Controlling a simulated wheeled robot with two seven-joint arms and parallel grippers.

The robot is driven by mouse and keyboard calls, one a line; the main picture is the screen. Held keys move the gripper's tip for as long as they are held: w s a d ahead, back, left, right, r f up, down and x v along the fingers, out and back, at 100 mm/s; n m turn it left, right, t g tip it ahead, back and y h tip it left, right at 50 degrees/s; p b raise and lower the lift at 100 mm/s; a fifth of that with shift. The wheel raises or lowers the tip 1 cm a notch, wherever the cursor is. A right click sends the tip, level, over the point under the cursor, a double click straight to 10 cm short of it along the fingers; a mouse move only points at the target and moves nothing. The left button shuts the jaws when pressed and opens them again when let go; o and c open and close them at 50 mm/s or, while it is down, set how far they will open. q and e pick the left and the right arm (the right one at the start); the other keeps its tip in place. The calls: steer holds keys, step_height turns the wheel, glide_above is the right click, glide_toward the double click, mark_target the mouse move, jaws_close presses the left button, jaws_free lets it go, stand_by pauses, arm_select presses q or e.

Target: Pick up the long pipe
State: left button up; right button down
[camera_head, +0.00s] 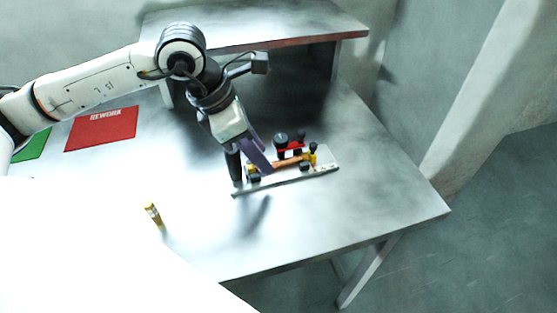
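A copper-orange pipe (292,162) lies across a small fixture on a pale base plate (300,184) on the table. Its left end is partly hidden behind one finger of my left gripper. My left gripper (252,176) points down over the left end of the fixture. I cannot tell whether a finger touches the pipe. My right gripper is not in view.
Black knobs and a red part (290,145) rise from the fixture's back side. A small yellow item (152,212) stands front left. A red REWORK mat (101,130) and a green mat (33,146) lie left. A raised shelf (300,33) stands behind. The table's front right is clear.

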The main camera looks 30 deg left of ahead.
mark_target(278, 164)
arm_select(q)
steer(key=shift+x, duration=1.35)
steer(key=shift+r, duration=0.1)
jaws_close()
